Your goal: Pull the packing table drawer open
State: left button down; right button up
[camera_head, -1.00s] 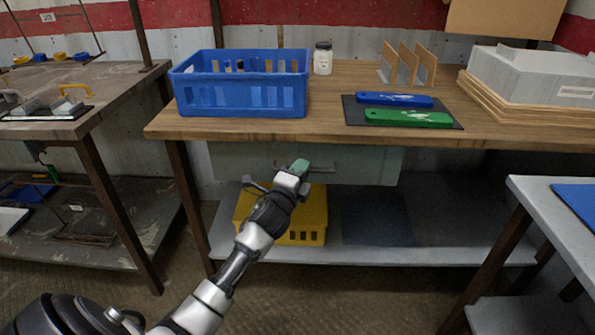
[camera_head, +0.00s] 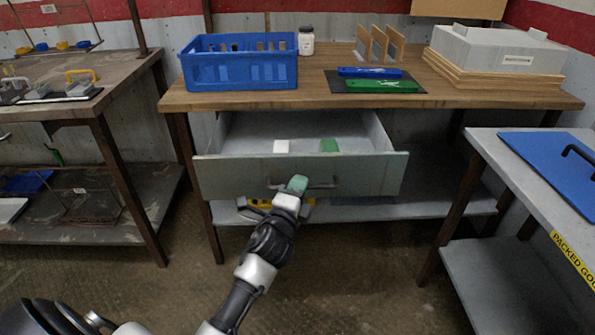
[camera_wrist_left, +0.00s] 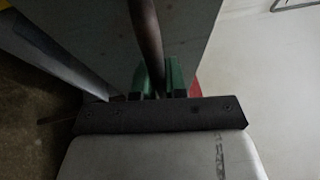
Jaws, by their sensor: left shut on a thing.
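The packing table (camera_head: 300,100) has a wooden top. Its grey-green drawer (camera_head: 235,175) stands pulled out below the top, with its inside showing. The dark bar handle (camera_head: 322,185) runs across the drawer front. My left gripper (camera_head: 292,187) is at the handle and shut on it. In the left wrist view the handle bar (camera_wrist_left: 148,40) passes between the green fingers (camera_wrist_left: 160,80). My right gripper is not in view.
A blue crate (camera_head: 240,70), a white jar (camera_head: 306,42) and blue and green tools (camera_head: 380,86) on a dark mat stand on the tabletop. A grey table (camera_head: 520,190) with a blue board (camera_head: 560,165) is at the right. A workbench (camera_head: 70,110) is at the left. The floor in front is clear.

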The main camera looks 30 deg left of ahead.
pick_arm(q)
jog(key=shift+s+d, duration=0.45)
jog(key=shift+s, duration=0.3)
jog(key=shift+s+d, duration=0.45)
jog(key=shift+s, duration=0.3)
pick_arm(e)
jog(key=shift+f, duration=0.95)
pick_arm(q)
jog(key=c, duration=1.4)
grip_release()
jog(key=shift+c, duration=0.2)
jog(key=v, duration=1)
jog(key=shift+s, duration=0.4)
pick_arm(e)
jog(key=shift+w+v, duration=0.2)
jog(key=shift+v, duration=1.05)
pick_arm(q)
jog(key=shift+f, duration=0.1)
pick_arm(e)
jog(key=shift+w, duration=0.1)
